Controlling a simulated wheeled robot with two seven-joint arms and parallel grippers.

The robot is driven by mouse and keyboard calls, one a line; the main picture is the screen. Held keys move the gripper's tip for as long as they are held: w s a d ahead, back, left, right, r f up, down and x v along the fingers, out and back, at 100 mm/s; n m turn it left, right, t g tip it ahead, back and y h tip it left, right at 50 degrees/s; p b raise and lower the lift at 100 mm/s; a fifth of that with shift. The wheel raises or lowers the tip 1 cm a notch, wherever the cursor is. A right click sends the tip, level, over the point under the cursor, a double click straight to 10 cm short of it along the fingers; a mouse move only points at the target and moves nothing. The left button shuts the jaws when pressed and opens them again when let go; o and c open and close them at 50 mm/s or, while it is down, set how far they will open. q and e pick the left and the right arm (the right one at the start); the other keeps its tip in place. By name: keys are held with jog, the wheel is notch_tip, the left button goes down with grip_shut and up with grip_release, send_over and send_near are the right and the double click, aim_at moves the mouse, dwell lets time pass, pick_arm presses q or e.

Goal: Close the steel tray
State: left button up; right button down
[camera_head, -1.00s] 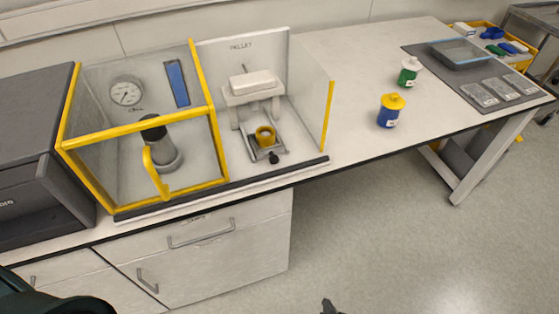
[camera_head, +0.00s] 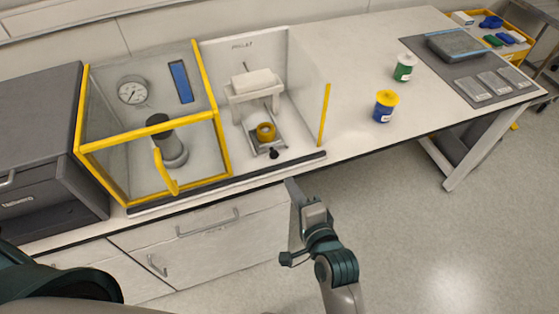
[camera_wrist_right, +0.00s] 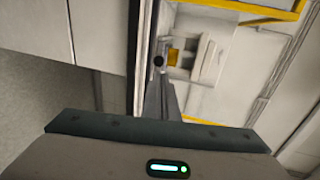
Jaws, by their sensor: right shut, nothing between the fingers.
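The steel tray (camera_head: 254,147) lies on the floor of the open bay under the white press, sticking out toward the front. It carries a yellow cup (camera_head: 265,131) and has a black knob (camera_head: 273,153) at its front end. My right gripper (camera_head: 291,183) is shut and empty, in front of the bench edge, a little right of the knob and apart from it. In the right wrist view the black knob (camera_wrist_right: 158,61) and yellow cup (camera_wrist_right: 175,56) appear just beyond the fingertips (camera_wrist_right: 159,85). My left gripper is out of view.
A yellow-framed clear enclosure (camera_head: 150,140) with a gauge stands left of the bay. A clear side panel with a yellow edge (camera_head: 323,115) bounds the bay at right. A blue jar (camera_head: 383,112) and a green jar (camera_head: 404,72) stand further right. A dark rail (camera_head: 230,183) runs along the front.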

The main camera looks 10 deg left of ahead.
aim_at(275, 156)
dwell(0.3)
jog(key=shift+p+x, duration=1.25)
jog(key=shift+x, duration=3.75)
jog(key=shift+d, duration=0.1)
